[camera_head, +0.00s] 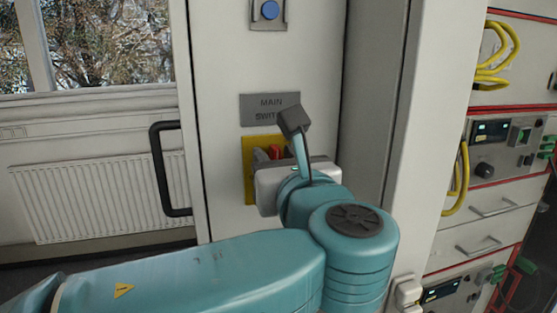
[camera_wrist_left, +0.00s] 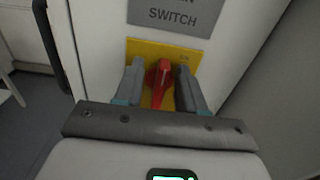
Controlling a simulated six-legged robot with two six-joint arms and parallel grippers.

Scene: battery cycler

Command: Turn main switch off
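The main switch is a red rotary handle (camera_wrist_left: 159,80) on a yellow plate (camera_wrist_left: 147,48), below a grey label reading "MAIN SWITCH" (camera_head: 270,108) on a white cabinet door. In the left wrist view the handle points roughly up and down. My left gripper (camera_wrist_left: 160,88) is open, with one finger on each side of the handle and a visible gap on both sides. In the head view the handle (camera_head: 275,152) and plate (camera_head: 249,180) are partly hidden behind my left gripper (camera_head: 268,155). My right gripper is not in view.
A black door handle (camera_head: 160,170) is left of the switch, and a blue button (camera_head: 269,10) is above it. A radiator (camera_head: 95,195) stands under a window at left. A rack of instruments (camera_head: 500,150) with yellow cables (camera_head: 462,180) is at right.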

